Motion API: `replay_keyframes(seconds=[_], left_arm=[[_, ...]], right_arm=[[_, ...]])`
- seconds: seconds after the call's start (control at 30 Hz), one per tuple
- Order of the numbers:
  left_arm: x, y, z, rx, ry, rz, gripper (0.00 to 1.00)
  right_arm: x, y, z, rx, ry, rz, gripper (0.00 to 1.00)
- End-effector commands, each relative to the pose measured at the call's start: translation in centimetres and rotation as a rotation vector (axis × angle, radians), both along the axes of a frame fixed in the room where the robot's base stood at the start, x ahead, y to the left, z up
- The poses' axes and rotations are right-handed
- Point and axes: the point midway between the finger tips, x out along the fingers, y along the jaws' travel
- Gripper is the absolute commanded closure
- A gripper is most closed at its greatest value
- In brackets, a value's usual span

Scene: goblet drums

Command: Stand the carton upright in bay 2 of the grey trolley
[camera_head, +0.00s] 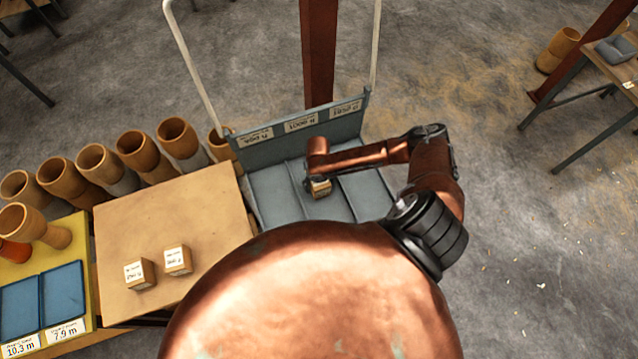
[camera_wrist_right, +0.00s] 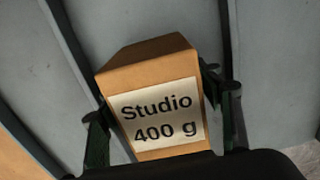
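The carton (camera_wrist_right: 145,70) is a small brown box with a white label reading "Studio 400 g". In the wrist view it sits between the two fingers of my right gripper (camera_wrist_right: 158,105), which look closed on its sides. In the head view my right gripper (camera_head: 317,178) is over the middle bay of the grey trolley (camera_head: 276,194), with the carton (camera_head: 321,189) under it. Whether the carton's base touches the trolley bed cannot be told. Dividers split the bed into three bays, with white labels on the back panel. My left gripper is out of view.
Two similar labelled cartons (camera_head: 140,274) (camera_head: 177,260) stand on a tan board (camera_head: 165,215) left of the trolley. Several wooden goblet drums (camera_head: 137,150) line up behind it. Blue trays (camera_head: 62,291) lie at far left. A rust-red post (camera_head: 319,50) rises behind the trolley.

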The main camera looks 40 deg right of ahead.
Motion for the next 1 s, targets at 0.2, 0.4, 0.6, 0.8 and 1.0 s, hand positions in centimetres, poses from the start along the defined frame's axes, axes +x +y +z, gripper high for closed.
replay_keyframes(seconds=[0.2,0.4,0.6,0.8,1.0], left_arm=[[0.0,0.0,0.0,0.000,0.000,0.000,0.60],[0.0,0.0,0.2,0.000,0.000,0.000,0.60],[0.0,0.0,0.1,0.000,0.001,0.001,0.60],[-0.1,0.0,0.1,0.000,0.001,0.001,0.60],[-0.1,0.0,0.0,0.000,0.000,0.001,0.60]], right_arm=[[0.0,0.0,0.0,0.000,0.000,0.000,0.32],[0.0,0.0,0.4,0.000,0.000,0.000,0.32],[0.1,-0.1,3.0,-0.001,-0.004,0.002,0.32],[0.1,-0.1,7.4,-0.001,-0.004,0.002,0.32],[0.1,-0.1,10.7,0.000,-0.002,0.000,0.32]])
